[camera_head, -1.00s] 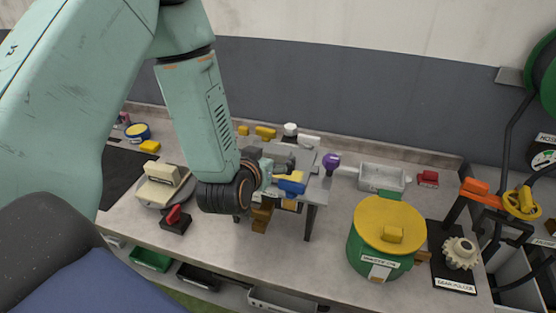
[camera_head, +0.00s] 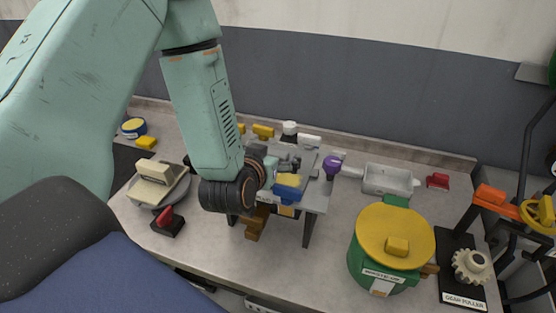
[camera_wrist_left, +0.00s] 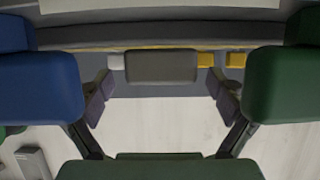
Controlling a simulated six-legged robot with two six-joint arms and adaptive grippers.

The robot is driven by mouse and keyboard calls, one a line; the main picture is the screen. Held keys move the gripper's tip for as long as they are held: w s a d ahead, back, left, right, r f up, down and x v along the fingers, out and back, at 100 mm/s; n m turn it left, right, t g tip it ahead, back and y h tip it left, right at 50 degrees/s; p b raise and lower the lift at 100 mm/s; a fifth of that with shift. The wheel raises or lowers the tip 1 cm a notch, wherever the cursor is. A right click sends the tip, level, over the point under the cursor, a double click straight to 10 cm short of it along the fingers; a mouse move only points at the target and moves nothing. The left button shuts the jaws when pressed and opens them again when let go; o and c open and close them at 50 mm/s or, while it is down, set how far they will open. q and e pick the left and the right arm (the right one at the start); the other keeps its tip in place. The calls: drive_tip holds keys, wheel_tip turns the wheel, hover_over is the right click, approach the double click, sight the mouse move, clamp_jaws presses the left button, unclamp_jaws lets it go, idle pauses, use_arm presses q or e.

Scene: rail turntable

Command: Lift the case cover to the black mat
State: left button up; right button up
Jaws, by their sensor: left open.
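My left gripper (camera_head: 284,171) is open over the grey stand (camera_head: 316,197) in the head view, pointing away to the right. In the left wrist view a grey-brown block (camera_wrist_left: 161,66) lies ahead, centred between the spread fingers and apart from them. It may be part of the case cover; my wrist and fingers hide much of the stand top in the head view, so I cannot tell. The black mat (camera_head: 126,162) shows at the left, partly behind my arm. My right gripper is not in view.
A cream block (camera_head: 158,171) sits on a round grey plate left of the stand, with a red-handled black item (camera_head: 167,221) in front. Right of the stand are a purple knob (camera_head: 332,163), a grey tray (camera_head: 388,181), a yellow-lidded green drum (camera_head: 377,262) and a gear puller (camera_head: 469,266).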

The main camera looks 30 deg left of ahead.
use_arm(q)
drive_tip(key=shift+s+r, duration=0.2)
drive_tip(key=shift+s, duration=0.2)
drive_tip(key=shift+w+f, duration=0.15)
drive_tip(key=shift+w, duration=0.15)
drive_tip(key=c, duration=0.5)
drive_tip(key=shift+s, duration=0.3)
drive_tip(key=c, duration=0.5)
drive_tip(key=shift+w, duration=0.35)
drive_tip(key=c, duration=0.8)
drive_tip(key=shift+s+r, duration=0.15)
drive_tip(key=shift+r, duration=0.05)
drive_tip(key=shift+r, duration=0.1)
